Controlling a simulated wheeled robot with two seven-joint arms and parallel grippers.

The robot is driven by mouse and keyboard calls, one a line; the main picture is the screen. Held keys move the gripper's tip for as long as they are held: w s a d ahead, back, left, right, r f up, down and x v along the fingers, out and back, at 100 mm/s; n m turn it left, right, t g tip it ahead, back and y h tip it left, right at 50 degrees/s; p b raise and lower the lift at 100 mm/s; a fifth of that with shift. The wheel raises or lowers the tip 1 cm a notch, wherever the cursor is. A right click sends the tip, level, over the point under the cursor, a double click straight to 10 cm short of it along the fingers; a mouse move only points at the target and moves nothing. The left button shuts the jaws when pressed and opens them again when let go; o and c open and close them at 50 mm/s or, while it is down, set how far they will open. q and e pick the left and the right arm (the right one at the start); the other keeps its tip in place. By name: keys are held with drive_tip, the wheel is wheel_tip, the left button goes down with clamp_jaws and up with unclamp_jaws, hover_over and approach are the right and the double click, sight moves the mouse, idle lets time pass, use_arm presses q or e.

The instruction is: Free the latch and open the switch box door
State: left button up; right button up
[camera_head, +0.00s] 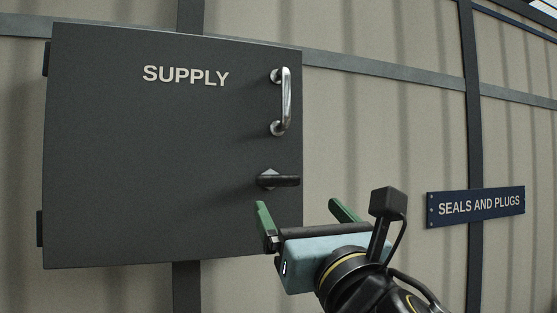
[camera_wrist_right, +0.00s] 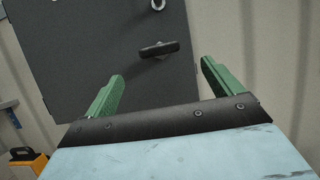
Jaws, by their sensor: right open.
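The dark grey switch box door (camera_head: 150,150), marked SUPPLY, looks shut flat on its box. A chrome pull handle (camera_head: 285,100) is upright near its right edge. Below it the black latch lever (camera_head: 284,181) lies about level, pointing right. My right gripper (camera_head: 303,211) is open and empty, below and a little right of the latch, with green fingers. In the right wrist view the latch (camera_wrist_right: 159,48) shows beyond and between the fingertips, apart from them. The door (camera_wrist_right: 80,60) fills the left and middle there. My left gripper is not in view.
Hinges (camera_head: 46,58) show at the door's left edge. A blue SEALS AND PLUGS sign (camera_head: 476,206) is on the wall at right. In the right wrist view, a yellow and black object (camera_wrist_right: 28,160) stands at lower left. The wall right of the door is mostly clear.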

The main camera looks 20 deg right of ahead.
sight(281, 183)
drive_tip(key=p+x, duration=0.5)
drive_tip(key=x, duration=0.6)
drive_tip(key=shift+a, duration=0.1)
drive_tip(key=c, duration=1)
